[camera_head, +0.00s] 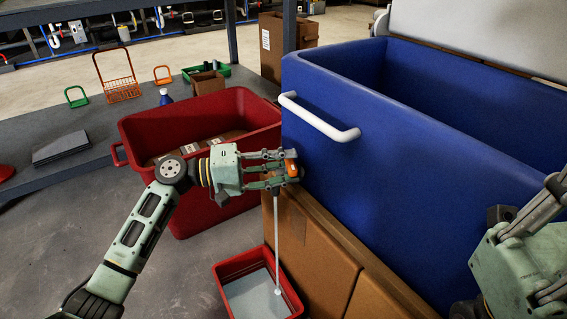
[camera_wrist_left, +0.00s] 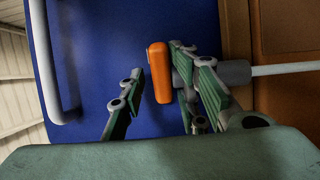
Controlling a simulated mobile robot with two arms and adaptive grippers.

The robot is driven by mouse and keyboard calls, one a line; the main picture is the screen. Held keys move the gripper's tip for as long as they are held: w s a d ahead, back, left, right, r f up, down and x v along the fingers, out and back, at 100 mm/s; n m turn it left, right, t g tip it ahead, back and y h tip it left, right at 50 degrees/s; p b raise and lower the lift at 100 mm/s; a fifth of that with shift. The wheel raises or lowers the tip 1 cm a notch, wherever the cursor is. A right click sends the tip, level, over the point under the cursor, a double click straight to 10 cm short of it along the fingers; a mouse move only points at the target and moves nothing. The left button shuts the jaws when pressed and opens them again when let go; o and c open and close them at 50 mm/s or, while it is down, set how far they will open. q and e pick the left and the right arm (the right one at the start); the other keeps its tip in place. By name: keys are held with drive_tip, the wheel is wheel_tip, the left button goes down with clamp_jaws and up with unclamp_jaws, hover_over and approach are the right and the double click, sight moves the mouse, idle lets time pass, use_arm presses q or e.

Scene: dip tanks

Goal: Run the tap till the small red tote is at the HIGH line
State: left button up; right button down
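The small red tote (camera_head: 222,269) stands on the floor at the bottom middle of the head view, with pale grey liquid (camera_head: 254,298) in it. A thin white stream (camera_head: 277,238) falls into it from the tap. I cannot make out a HIGH line. The tap's orange handle (camera_head: 291,155) is by my left gripper (camera_head: 287,168). In the left wrist view the handle (camera_wrist_left: 159,72) lies between the spread fingers, close to the right one, with a gap to the left one. The grey spout (camera_wrist_left: 235,72) is there too. My right gripper (camera_head: 545,245) is partly cut off at the right edge.
A large blue tank (camera_head: 380,145) with a white rail (camera_head: 318,117) fills the right side, above brown boxes (camera_head: 318,245). A larger red tote (camera_head: 215,112) holding cartons stands behind my left arm. A grey low platform (camera_head: 60,120) with small racks is at the left.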

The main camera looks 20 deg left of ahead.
use_arm(q)
drive_tip(key=v, duration=0.8)
